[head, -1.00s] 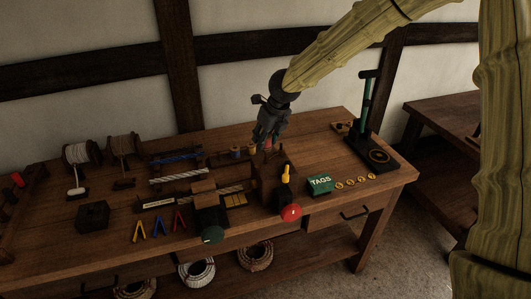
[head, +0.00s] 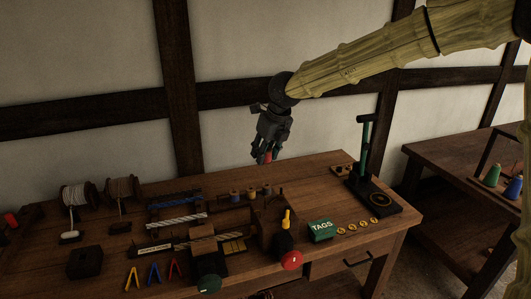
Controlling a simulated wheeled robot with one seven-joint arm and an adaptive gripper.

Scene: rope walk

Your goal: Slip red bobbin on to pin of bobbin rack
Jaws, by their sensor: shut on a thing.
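My gripper (head: 265,157) points down above the back of the workbench. It is shut on the red bobbin (head: 267,157), of which only a small red part shows between the fingers. The bobbin rack (head: 243,203) stands on the bench below it, with small bobbins in a row, one bluish (head: 250,192) and others brownish. A gap shows between the held bobbin and the rack. The rack's pins are too small and dark to make out clearly.
A wooden block with a red knob (head: 291,260) stands in front of the rack. A green TAGS box (head: 321,230) and a dark stand with a green column (head: 364,150) are to the right. Rope holders and reels (head: 75,197) fill the left. Another table (head: 450,170) stands at far right.

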